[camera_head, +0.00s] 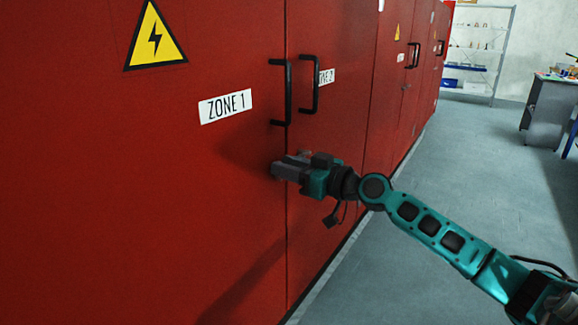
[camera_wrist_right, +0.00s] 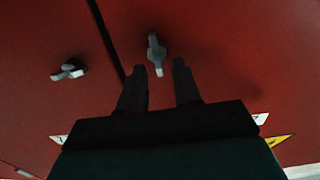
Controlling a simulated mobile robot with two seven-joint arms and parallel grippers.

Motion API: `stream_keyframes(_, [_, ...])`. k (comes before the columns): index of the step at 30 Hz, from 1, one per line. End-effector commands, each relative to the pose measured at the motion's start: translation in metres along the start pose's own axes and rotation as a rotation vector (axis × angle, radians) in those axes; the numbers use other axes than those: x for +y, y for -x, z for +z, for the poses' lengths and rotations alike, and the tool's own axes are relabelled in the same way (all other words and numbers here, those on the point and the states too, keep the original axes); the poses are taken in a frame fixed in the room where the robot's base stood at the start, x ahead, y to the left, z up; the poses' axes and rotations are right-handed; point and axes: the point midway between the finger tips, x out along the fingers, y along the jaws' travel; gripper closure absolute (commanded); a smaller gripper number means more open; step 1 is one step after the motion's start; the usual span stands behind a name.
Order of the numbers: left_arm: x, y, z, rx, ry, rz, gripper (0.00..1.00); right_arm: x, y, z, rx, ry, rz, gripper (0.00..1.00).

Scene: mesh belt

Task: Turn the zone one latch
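The zone one latch (camera_wrist_right: 156,50) is a small grey handle on the red door with the yellow sign. In the right wrist view it points roughly up and down the picture, just beyond the gap between my fingertips. My right gripper (camera_wrist_right: 160,78) is open, its two dark fingers apart with nothing between them. In the head view my right gripper (camera_head: 279,170) is close to the door below the ZONE 1 label (camera_head: 225,106) and hides the zone one latch. Contact cannot be told. My left gripper is not in view.
A second grey latch (camera_wrist_right: 68,71) is on the neighbouring door across the dark seam. Two black door handles (camera_head: 288,92) (camera_head: 311,85) stand out above my right gripper. Grey floor (camera_head: 430,180) is clear at the right. A shelf rack (camera_head: 478,50) and desk (camera_head: 548,108) are farther back.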

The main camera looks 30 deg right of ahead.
Motion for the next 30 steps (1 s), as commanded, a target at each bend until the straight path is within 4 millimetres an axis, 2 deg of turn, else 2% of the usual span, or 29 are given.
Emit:
stream_keyframes(2, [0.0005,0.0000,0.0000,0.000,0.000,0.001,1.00,0.0000,0.0001,0.0001,0.000,0.000,0.000,0.69])
stream_keyframes(12, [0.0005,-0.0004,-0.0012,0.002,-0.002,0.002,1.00,-0.0001,0.0003,0.0003,-0.001,0.000,-0.001,1.00])
stream_keyframes(30, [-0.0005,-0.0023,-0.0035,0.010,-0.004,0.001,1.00,-0.0005,0.0005,0.0068,-0.014,-0.036,-0.003,1.00])
